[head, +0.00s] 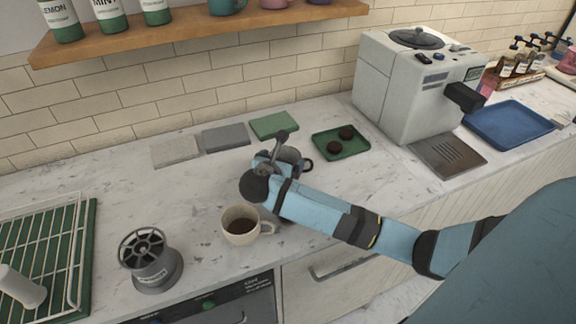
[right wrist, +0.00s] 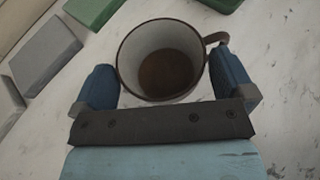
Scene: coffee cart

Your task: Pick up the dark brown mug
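The dark brown mug (right wrist: 163,60) stands upright on the marble counter, with a pale inside and something brown at its bottom. In the head view the mug (head: 291,155) is partly hidden behind my right gripper (head: 268,162). Its handle points right. In the right wrist view my right gripper (right wrist: 165,75) has one blue finger on each side of the mug, the right finger close to the handle. The fingers are wide apart and very near the mug's sides; firm contact does not show. My left gripper is out of view.
A cream mug (head: 240,226) with dark liquid stands just in front of my right gripper. A grey grinder-like part (head: 150,262) is further left. A green tray (head: 352,142) with two dark pucks and a white machine (head: 395,85) stand to the right. Flat coasters (head: 225,137) lie behind.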

